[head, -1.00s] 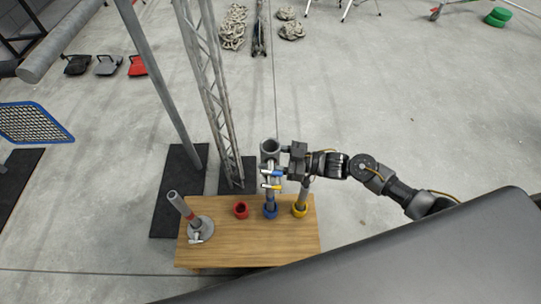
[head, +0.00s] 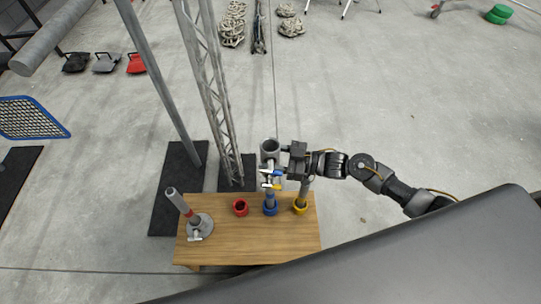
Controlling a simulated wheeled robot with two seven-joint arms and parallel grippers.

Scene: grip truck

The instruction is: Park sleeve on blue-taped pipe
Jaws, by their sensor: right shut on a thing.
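A grey tubular sleeve (head: 270,148) stands roughly upright above the bench's blue collar (head: 270,210). My right gripper (head: 284,149) comes from the right and is shut on the sleeve near its top. The blue-taped pipe (head: 270,197) rises from the blue collar, directly below the sleeve. Small blue and yellow handles (head: 272,185) show between them. The sleeve appears in line with the pipe, but I cannot tell whether it is around it or just above it. My left gripper is not in view.
A lattice truss (head: 208,85) stands behind.

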